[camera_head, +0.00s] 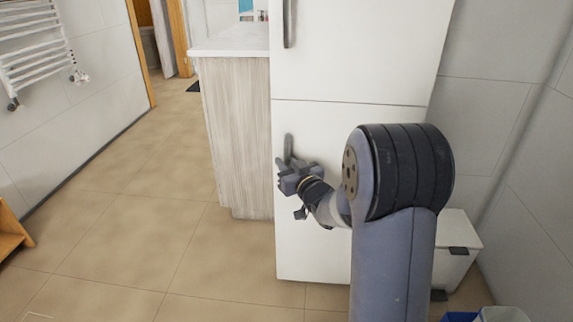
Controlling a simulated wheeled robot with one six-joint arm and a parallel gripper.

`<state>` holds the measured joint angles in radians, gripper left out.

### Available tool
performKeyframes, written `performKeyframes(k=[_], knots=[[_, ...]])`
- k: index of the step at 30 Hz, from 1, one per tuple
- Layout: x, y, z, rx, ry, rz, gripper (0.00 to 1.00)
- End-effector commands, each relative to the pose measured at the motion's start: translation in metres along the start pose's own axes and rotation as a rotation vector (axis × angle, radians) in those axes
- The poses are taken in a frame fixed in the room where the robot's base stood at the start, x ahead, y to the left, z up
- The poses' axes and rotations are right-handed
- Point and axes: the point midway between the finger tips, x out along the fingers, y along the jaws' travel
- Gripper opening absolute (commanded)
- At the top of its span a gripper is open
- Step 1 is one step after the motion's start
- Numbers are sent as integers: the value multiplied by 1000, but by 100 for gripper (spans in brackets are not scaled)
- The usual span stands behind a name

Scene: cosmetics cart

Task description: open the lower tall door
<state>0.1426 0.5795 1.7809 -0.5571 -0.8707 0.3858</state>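The lower tall door (335,125) is the white lower panel of a tall cabinet. It looks shut, with a thin seam between it and the upper door (350,50). Its grey vertical handle (288,144) is near the left edge. My gripper (284,166) is at the lower part of this handle, with its fingers overlapping it in the picture. I cannot tell whether they touch or close on it. The gripper and my arm hide part of the handle and the door's right side.
A wood-grain counter (237,135) with a pale top stands left of the cabinet. A small white bin (455,262) stands at the lower right by the tiled wall. A towel rail (38,50) hangs on the left wall. The tiled floor (130,235) at left is clear.

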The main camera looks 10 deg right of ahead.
Motion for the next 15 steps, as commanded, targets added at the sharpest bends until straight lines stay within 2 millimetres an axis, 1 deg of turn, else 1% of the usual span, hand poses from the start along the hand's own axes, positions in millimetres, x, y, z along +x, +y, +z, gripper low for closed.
performKeyframes(k=[4, 11, 15], knots=[[0, 0, 0, 0, 0, 0, 19], [0, 0, 0, 0, 0, 0, 0], [0, 0, 0, 0, 0, 0, 0]])
